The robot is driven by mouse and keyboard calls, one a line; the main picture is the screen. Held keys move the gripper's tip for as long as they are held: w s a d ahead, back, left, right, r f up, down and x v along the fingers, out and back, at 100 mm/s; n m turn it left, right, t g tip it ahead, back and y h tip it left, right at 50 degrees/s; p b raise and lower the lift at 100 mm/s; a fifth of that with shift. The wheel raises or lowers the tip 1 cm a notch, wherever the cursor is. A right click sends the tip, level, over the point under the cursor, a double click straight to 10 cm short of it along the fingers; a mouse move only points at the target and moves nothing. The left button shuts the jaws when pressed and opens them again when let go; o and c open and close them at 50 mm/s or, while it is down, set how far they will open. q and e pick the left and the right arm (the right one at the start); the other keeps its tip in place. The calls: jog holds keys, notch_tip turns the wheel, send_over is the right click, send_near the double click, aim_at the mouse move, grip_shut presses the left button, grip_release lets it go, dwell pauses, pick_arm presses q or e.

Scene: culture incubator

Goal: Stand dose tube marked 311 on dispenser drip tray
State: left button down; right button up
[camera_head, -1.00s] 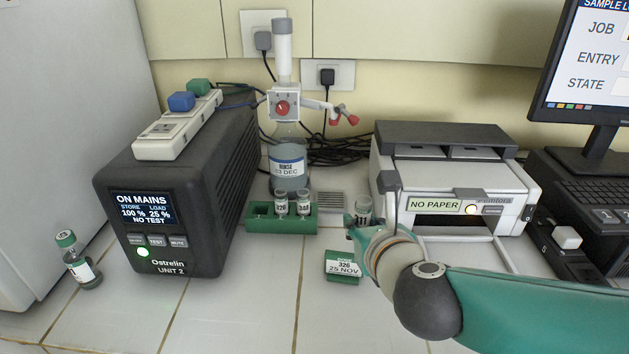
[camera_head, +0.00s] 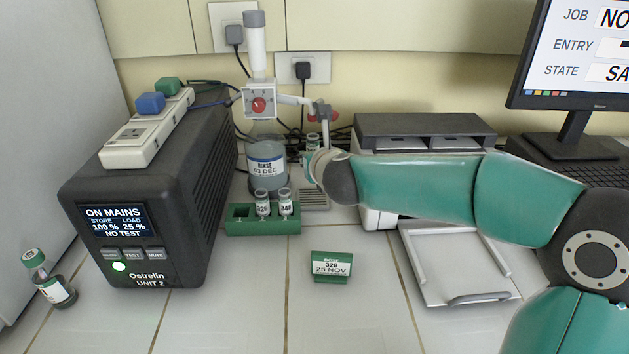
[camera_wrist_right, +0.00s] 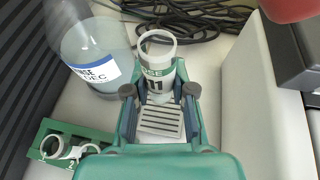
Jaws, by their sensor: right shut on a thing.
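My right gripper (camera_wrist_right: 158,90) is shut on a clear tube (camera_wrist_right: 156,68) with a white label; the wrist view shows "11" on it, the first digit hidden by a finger. In the head view this tube (camera_head: 313,141) shows just above my right gripper (camera_head: 309,164), under the dispenser's red-handled tap. The grey slotted drip tray (camera_head: 314,200) lies at the dispenser's foot, partly hidden by my gripper. In the wrist view the drip tray (camera_wrist_right: 160,122) shows between the fingers. I cannot tell whether the tube touches it. My left gripper is not in view.
The rinse bottle (camera_head: 267,168) stands left of the tray. A green rack (camera_head: 240,226) with two tubes is in front of it. The printer (camera_head: 375,140) is close on the right. A green card holder (camera_head: 331,266) stands in front, with clear counter around it.

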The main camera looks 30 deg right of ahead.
aim_at(313, 197)
notch_tip(313, 197, down, 2)
jog(key=shift+f+b, duration=0.1)
jog(key=shift+b, duration=0.75)
jog(key=shift+f+b, duration=1.3)
jog(key=shift+f, duration=1.1)
jog(key=shift+f, duration=0.15)
jog(key=o, duration=0.9)
